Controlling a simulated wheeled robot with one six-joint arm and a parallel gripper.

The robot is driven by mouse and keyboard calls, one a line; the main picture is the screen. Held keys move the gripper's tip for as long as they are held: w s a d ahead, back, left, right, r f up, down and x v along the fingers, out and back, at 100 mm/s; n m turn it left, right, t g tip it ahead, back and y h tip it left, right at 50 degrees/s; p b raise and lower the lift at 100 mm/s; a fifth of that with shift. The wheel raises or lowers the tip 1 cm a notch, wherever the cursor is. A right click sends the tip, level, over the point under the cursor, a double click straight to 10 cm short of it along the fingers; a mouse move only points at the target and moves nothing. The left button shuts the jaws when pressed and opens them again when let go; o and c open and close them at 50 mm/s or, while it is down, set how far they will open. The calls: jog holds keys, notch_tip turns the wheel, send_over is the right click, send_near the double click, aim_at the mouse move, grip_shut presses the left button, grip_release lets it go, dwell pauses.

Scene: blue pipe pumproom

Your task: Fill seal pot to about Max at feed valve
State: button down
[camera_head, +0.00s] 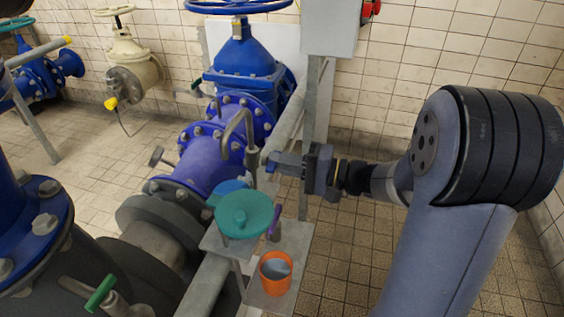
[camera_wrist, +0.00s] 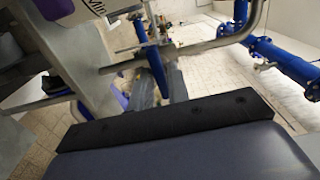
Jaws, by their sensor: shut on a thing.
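My gripper (camera_head: 276,163) reaches in from the right beside the curved grey spout pipe (camera_head: 237,125). In the wrist view, its grey fingers are shut on a blue lever (camera_wrist: 160,62), which appears to be the feed valve's handle. The spout's mouth hangs above a small stand. A white label (camera_wrist: 108,6) with partly cut-off lettering shows at the top of the wrist view. I cannot make out a liquid level or any flow.
An orange cup (camera_head: 275,272) with a greyish inside stands on the lower shelf. A purple handle (camera_head: 274,223) rises beside the teal vessel. Large blue pipework (camera_head: 215,150) stands behind and left. A grey post and box (camera_head: 330,25) rise behind my gripper. Tiled floor is clear at right.

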jog(key=c, duration=1.5)
grip_release()
jog(key=shift+d, duration=0.15)
jog(key=v, duration=1)
jog(key=shift+s+d, duration=0.15)
jog(key=shift+d, duration=0.1)
jog(key=shift+a, duration=0.1)
jog(key=x, duration=1)
jog(key=shift+a, duration=0.3)
